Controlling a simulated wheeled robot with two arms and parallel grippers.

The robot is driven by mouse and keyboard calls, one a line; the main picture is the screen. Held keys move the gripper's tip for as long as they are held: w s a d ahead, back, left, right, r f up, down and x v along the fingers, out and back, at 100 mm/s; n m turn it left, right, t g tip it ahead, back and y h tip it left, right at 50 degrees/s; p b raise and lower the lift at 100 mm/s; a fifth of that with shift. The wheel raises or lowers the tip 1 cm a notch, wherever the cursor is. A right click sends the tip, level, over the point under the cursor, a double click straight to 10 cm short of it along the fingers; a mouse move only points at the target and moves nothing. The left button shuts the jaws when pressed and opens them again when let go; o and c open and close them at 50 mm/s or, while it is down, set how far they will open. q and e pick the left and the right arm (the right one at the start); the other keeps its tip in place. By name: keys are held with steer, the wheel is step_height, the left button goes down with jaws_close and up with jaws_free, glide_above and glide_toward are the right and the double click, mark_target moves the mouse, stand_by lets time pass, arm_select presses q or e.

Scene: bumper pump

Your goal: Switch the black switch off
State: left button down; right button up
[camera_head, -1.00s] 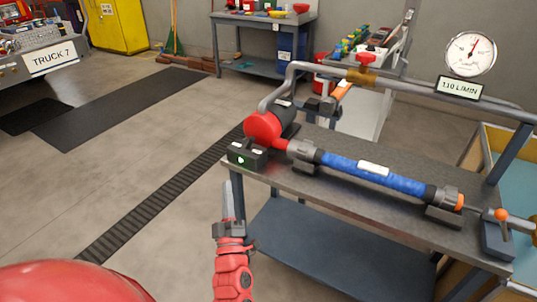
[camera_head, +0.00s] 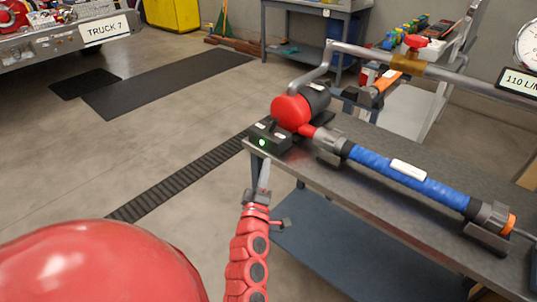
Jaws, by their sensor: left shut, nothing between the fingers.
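The black switch is on a small black box (camera_head: 269,138) with a lit green lamp (camera_head: 262,142) on its front face. The box sits at the near left corner of the grey bench, in front of the red and black pump (camera_head: 292,110). The switch lever on top is small and dark, and its position is hard to tell. My left gripper (camera_head: 264,176) is shut and empty. It points up just below the box in the picture, in front of the bench edge; whether it touches anything is not clear. My right gripper is not in view.
A blue hose (camera_head: 408,177) in clamps runs along the bench (camera_head: 345,187) to the right. A pipe with a red-handled valve (camera_head: 415,41) passes above it. A lower shelf (camera_head: 325,240) is under the bench. Open floor lies left of the bench.

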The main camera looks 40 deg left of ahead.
mark_target(273, 124)
arm_select(q)
steer(key=x, duration=1.2)
steer(key=shift+w+a+r, duration=0.15)
steer(key=shift+w+a, duration=0.05)
steer(key=shift+w, duration=0.1)
steer(key=shift+a+r+n+g+p, duration=0.15)
steer(key=shift+r+n+g+p, duration=0.4)
steer(key=shift+p, duration=0.95)
steer(key=a+n+g+p, duration=0.1)
steer(key=n+p, duration=0.1)
steer(key=p, duration=0.3)
steer(key=a+r+n+g+h+p, duration=0.1)
steer(key=n+p, duration=0.1)
steer(key=p, duration=0.3)
steer(key=a+n+g+p, duration=0.1)
steer(key=n+p, duration=0.1)
steer(key=p, duration=0.4)
steer(key=shift+r+h, duration=0.3)
steer(key=shift+r, duration=0.05)
steer(key=shift+w+d+f+b, duration=0.1)
steer(key=shift+d+f+b, duration=0.05)
steer(key=shift+f+b, duration=0.4)
steer(key=shift+d+r, duration=0.1)
steer(key=shift+r, duration=0.05)
steer(key=r+v, duration=0.1)
steer(key=v, duration=1.2)
steer(key=shift+s+r+p, duration=0.25)
steer(key=shift+s+p, duration=0.05)
steer(key=shift+s, duration=0.05)
